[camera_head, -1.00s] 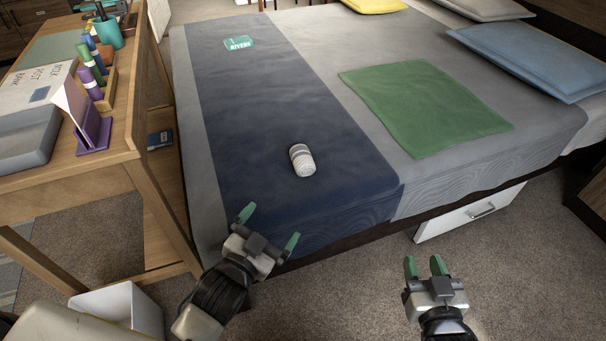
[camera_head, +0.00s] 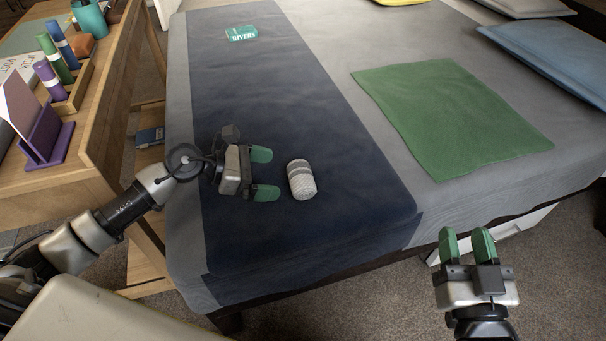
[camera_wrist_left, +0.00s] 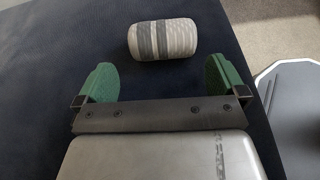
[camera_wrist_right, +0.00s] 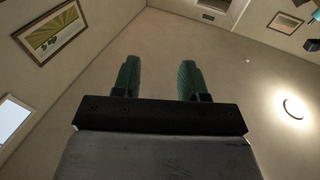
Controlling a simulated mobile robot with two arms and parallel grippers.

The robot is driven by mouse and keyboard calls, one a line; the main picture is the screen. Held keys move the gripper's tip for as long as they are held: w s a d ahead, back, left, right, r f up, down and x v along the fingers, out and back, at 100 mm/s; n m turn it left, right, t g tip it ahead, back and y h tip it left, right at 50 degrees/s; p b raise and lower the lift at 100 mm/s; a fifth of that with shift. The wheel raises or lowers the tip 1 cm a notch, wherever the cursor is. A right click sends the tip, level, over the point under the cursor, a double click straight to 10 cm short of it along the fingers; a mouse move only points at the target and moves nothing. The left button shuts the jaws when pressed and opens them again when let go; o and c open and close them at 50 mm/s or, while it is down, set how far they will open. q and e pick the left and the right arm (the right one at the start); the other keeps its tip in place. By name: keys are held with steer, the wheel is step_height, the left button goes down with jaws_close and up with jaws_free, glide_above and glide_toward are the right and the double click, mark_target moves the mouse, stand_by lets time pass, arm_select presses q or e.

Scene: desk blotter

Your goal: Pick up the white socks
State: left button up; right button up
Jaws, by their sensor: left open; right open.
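The white socks (camera_head: 302,180) are a rolled bundle with grey bands, lying on the dark blue runner of the bed. In the left wrist view the socks (camera_wrist_left: 163,40) lie just beyond the fingertips, across the gap between them. My left gripper (camera_head: 264,174) is open and empty, low over the runner, just left of the socks, with its green fingers pointing at them. The fingers appear apart from the socks. My right gripper (camera_head: 467,243) is open and empty in front of the bed's near edge. The right wrist view shows its fingers (camera_wrist_right: 158,80) with nothing between them.
A green cloth (camera_head: 450,118) lies to the right on the bed. A wooden desk (camera_head: 110,90) with purple holders stands at the left. The runner around the socks is clear.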

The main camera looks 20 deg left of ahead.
mark_target(293, 175)
arm_select(q)
steer(key=x, duration=0.3)
steer(key=shift+w+d+f, duration=0.1)
steer(key=shift+d, duration=0.25)
steer(key=b+x, duration=0.1)
steer(key=x, duration=0.3)
steer(key=shift+d, duration=0.25)
steer(key=c, duration=0.6)
steer(key=shift+c, duration=0.2)
arm_select(e)
steer(key=r+t, duration=0.1)
steer(key=r, duration=0.1)
steer(key=s+r+t+y, duration=0.1)
steer(key=t, duration=0.1)
steer(key=shift+s+a+r+t, duration=0.1)
steer(key=shift+a+r+t, duration=0.1)
steer(key=shift+r+t, duration=0.15)
arm_select(q)
steer(key=shift+r, duration=0.2)
